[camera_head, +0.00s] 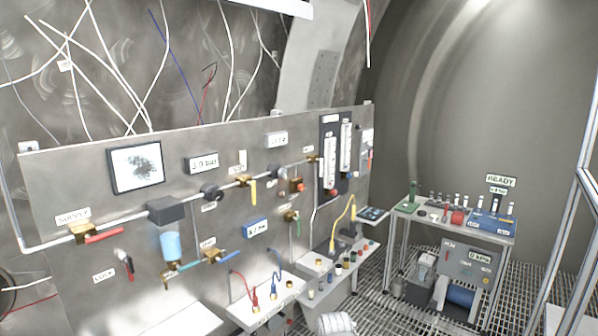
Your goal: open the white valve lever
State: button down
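A grey steel panel (60,180) along the left wall carries pipes and brass valves. I cannot make out a clearly white valve lever. A small white piece (238,161) stands just above the brass valve with a yellow lever (253,191); I cannot tell whether it is a lever or a label. My gripper is not in view.
A shelf with jacks and cables (262,305) juts out below the panel. A white ribbed round object (335,323) is cut off at the bottom edge. A metal table (465,231) with instruments stands at the right. Grating floor (385,310) lies open between.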

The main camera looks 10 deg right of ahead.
aim_at(320, 159)
jog(key=u, duration=0.25)
jog(key=i, duration=1.55)
jog(key=z, duration=0.65)
